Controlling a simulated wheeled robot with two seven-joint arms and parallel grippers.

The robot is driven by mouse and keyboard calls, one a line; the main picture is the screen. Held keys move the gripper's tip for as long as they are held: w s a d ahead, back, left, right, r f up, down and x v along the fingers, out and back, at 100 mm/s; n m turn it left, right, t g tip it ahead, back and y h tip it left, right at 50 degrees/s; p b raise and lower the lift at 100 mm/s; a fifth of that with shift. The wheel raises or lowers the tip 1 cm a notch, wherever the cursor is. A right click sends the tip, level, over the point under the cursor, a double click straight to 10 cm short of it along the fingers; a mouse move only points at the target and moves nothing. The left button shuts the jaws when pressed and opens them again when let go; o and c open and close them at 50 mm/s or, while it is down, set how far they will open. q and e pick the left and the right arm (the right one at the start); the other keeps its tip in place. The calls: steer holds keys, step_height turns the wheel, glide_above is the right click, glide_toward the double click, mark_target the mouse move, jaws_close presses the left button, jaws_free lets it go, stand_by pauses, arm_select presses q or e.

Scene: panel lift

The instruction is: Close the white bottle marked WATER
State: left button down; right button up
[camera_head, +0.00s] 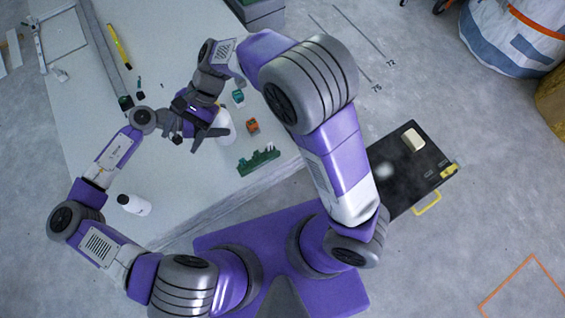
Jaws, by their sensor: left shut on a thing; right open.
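A white bottle (224,127) stands on the table at its right part; its marking cannot be read and its top is partly hidden by the grippers. My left gripper (212,131) is at the bottle's left side and is shut on it. My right gripper (177,136) comes down from above, just left of the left gripper; it is open, and no thing can be made out between its fingers. A second white bottle (136,205) with a dark cap lies or stands near the table's front left edge; its marking cannot be read either.
The pale table (185,195) also holds a green block (238,97), an orange block (252,126), a green rack (257,161) and a yellow level (118,45). A black platform (400,190) with a yellow handle stands at right. Table surface between the two bottles is mostly clear.

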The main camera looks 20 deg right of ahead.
steer(key=s+d+f+n+t+h, duration=0.1)
steer(key=d+f+h, duration=0.1)
steer(key=d+f, duration=0.65)
steer(key=s+d+f+n+t+h, duration=0.1)
steer(key=s+d+f+t+h, duration=0.1)
steer(key=d+f, duration=0.65)
steer(key=s+d+f+n+t, duration=0.1)
steer(key=s+d+f, duration=0.1)
steer(key=s+f, duration=0.2)
steer(key=s+d+f+n, duration=0.1)
steer(key=s+f, duration=0.3)
steer(key=f, duration=0.5)
steer(key=shift+d+t, duration=0.4)
steer(key=shift+d, duration=0.45)
arm_select(q)
steer(key=shift+r, duration=0.1)
arm_select(e)
steer(key=shift+w, duration=0.1)
